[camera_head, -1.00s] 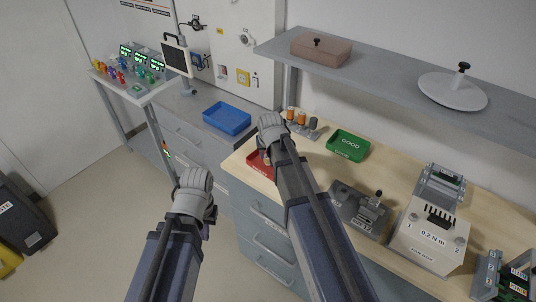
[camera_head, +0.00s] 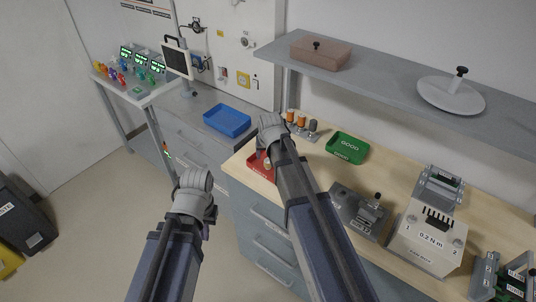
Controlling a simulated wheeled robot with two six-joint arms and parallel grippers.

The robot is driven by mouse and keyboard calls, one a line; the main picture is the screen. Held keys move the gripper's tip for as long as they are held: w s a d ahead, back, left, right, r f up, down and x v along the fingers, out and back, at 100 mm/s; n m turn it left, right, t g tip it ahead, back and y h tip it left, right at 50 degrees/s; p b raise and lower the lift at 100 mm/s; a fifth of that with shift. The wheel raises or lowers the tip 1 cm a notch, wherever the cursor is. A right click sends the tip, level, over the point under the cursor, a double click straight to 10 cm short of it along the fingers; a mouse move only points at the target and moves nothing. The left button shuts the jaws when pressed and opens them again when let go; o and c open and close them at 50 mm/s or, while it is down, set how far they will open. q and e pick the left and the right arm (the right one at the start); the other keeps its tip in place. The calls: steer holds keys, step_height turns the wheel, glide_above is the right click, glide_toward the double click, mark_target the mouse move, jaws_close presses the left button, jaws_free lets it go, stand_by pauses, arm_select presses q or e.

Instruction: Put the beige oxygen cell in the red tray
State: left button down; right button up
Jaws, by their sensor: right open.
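The red tray (camera_head: 254,168) lies on the wooden bench near its left front edge, partly hidden by my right arm. A small beige piece (camera_head: 267,165), which looks like the beige oxygen cell, shows at the tray beside my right wrist; I cannot tell whether it rests on the tray floor. My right gripper (camera_head: 266,148) is over the tray, open, its fingers mostly hidden by the wrist. My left gripper (camera_head: 207,222) hangs over the floor in front of the drawers, away from the bench top; its jaws are hidden.
A rack with orange cells (camera_head: 301,121) stands behind my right gripper. The green GOOD tray (camera_head: 347,148) is right of it, the blue tray (camera_head: 227,120) left on a grey cabinet. A grey fixture (camera_head: 358,211) and torque box (camera_head: 428,238) stand right. A shelf (camera_head: 380,75) overhangs the back.

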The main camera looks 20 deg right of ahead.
steer(key=d+p+v, duration=0.1)
steer(key=p+v, duration=0.9)
steer(key=v, duration=0.2)
steer(key=s+a+n+g, duration=0.2)
steer(key=s+a, duration=0.4)
steer(key=s, duration=0.3)
steer(key=s+a+f+n+g, duration=0.1)
steer(key=s+a+n+g, duration=0.1)
steer(key=s+a, duration=0.5)
steer(key=s+n, duration=0.1)
steer(key=s, duration=0.2)
steer(key=shift+s+a+f+n+g, duration=0.25)
steer(key=shift+s+f+n+g, duration=0.05)
steer(key=shift+n+g, duration=0.1)
